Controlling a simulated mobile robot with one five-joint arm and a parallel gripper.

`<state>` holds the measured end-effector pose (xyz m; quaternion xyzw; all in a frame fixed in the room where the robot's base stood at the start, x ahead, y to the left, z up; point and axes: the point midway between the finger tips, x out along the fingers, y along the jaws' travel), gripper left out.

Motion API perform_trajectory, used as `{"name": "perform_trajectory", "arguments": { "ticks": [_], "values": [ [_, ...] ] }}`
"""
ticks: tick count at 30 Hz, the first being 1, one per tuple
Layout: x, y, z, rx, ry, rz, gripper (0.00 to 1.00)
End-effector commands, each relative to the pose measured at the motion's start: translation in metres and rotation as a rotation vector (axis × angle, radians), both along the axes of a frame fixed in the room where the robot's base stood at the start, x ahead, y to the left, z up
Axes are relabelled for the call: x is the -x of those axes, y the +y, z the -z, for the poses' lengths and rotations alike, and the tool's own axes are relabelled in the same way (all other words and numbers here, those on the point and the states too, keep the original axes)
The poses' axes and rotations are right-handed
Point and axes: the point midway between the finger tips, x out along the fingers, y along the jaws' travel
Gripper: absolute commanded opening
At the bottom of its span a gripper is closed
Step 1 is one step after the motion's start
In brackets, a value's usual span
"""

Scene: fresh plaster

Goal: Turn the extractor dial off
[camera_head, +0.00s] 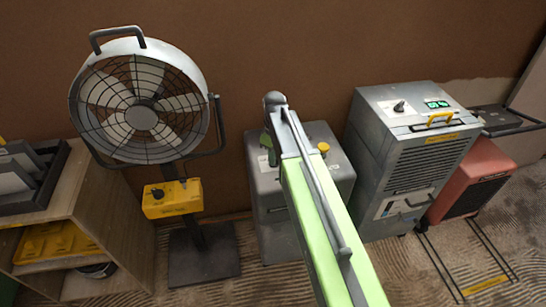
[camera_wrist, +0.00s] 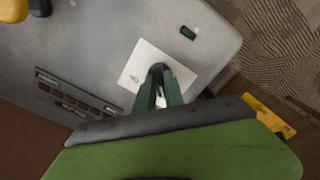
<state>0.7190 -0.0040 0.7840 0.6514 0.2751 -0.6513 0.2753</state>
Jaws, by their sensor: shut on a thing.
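The extractor is a grey metal box (camera_head: 272,212) standing behind my arm in the head view. Its grey top (camera_wrist: 95,45) fills much of the wrist view. A white label plate (camera_wrist: 134,74) lies on that top, and my gripper (camera_wrist: 161,84) is over it with its dark green fingers pointing down. The fingers are shut on the dark dial at the plate, which they mostly hide, so its pointer and setting cannot be read. In the head view my gripper (camera_head: 269,146) is at the left part of the box's top.
A yellow knob (camera_head: 323,148) stands on the box's top, right of my arm. A fan (camera_head: 140,115) with a yellow control box (camera_head: 172,198) is on the left. A grey dehumidifier-like unit (camera_head: 405,160) and a red unit (camera_head: 480,182) stand on the right.

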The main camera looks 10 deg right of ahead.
Motion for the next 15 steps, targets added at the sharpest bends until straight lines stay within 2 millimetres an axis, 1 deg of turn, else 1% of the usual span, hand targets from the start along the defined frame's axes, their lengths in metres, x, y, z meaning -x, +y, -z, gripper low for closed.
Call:
{"name": "perform_trajectory", "arguments": {
  "ticks": [10,11,15],
  "values": [
    [-0.0003,0.0006,0.0000,-0.001,-0.001,-0.004,0.00],
    [-0.0003,0.0006,0.0000,-0.001,-0.001,-0.004,0.17],
    [-0.0002,0.0004,0.0000,-0.001,-0.001,-0.003,0.35]
  ]
}}
